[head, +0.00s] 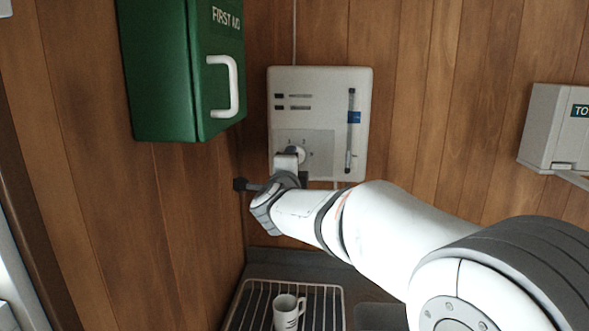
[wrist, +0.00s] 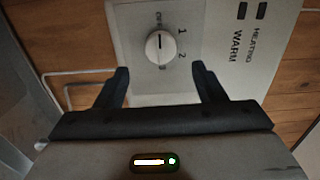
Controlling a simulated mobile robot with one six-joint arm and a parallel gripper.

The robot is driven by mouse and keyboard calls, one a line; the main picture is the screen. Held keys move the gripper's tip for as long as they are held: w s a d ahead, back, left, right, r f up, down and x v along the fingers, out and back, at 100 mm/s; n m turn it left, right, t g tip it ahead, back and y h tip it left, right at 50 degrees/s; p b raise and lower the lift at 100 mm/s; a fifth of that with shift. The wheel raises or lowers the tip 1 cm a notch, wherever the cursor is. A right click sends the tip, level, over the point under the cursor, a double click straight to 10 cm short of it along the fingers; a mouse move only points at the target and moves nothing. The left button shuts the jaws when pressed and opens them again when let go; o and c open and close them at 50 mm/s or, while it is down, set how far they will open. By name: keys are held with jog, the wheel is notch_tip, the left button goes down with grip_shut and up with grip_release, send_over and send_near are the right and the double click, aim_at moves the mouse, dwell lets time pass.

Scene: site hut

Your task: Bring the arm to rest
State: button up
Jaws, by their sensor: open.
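My arm reaches from the lower right of the head view toward a white wall unit (head: 320,110) on the wood wall. My gripper (wrist: 160,80) is open and empty in the wrist view, with its two dark fingers apart. A round white knob (wrist: 160,47) on the unit's panel lies just beyond the fingertips, between their lines. In the head view the knob (head: 297,154) is partly hidden behind my wrist.
A green first aid box (head: 188,70) with a white handle juts out left of my wrist. A white mug (head: 288,311) stands on a wire rack (head: 249,300) below the arm. A white dispenser (head: 550,128) hangs at right. Bare wall lies between unit and dispenser.

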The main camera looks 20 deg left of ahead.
jog(key=s+d+f+n+g, duration=0.2)
jog(key=s+d+n, duration=0.1)
jog(key=d, duration=0.4)
jog(key=s+d+f+n+g+y, duration=0.1)
jog(key=s+d+f+n+g, duration=0.2)
jog(key=d, duration=0.4)
jog(key=s+d+f+n+g, duration=0.1)
jog(key=s+d+f+n, duration=0.1)
jog(key=d+n, duration=0.35)
jog(key=s+d+f+n+g+h, duration=0.1)
jog(key=s+d+f+g+h, duration=0.1)
jog(key=s+d+f+g, duration=0.2)
jog(key=s+d+f+n+g+h, duration=0.2)
jog(key=s+d+f, duration=0.8)
jog(key=s+d, duration=0.7)
jog(key=shift+s+f+g+h+b, duration=0.3)
jog(key=shift+s+g+h, duration=0.4)
jog(key=shift+s+g, duration=0.4)
jog(key=shift+s+n, duration=0.1)
jog(key=shift+n, duration=0.15)
